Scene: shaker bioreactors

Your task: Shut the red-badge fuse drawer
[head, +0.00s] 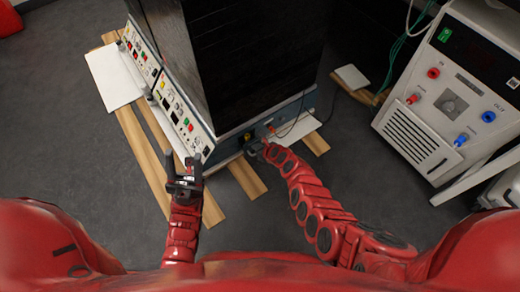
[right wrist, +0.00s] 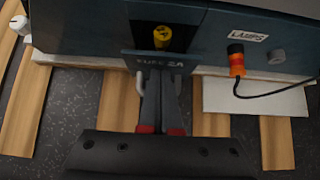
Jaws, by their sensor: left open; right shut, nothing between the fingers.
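The fuse drawer (right wrist: 160,55) is on the blue-grey side panel (right wrist: 90,35) in the right wrist view, marked "FUSE 2A". A yellow fuse (right wrist: 162,37) shows in its dark opening; how far it sticks out is hard to tell. My right gripper (right wrist: 161,77) is shut and empty, its tips right at the lower front of the drawer; contact cannot be told. In the head view, my right gripper (head: 257,150) is at that panel below the black cabinet. My left gripper (head: 182,167) is open beside the front control panel's near corner. No red badge can be made out.
An orange plug (right wrist: 236,60) with a black cable sits right of the drawer, under a "LAMPS" label (right wrist: 249,36). Wooden slats (head: 246,177) lie under the unit. A white power supply (head: 450,90) stands at the right.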

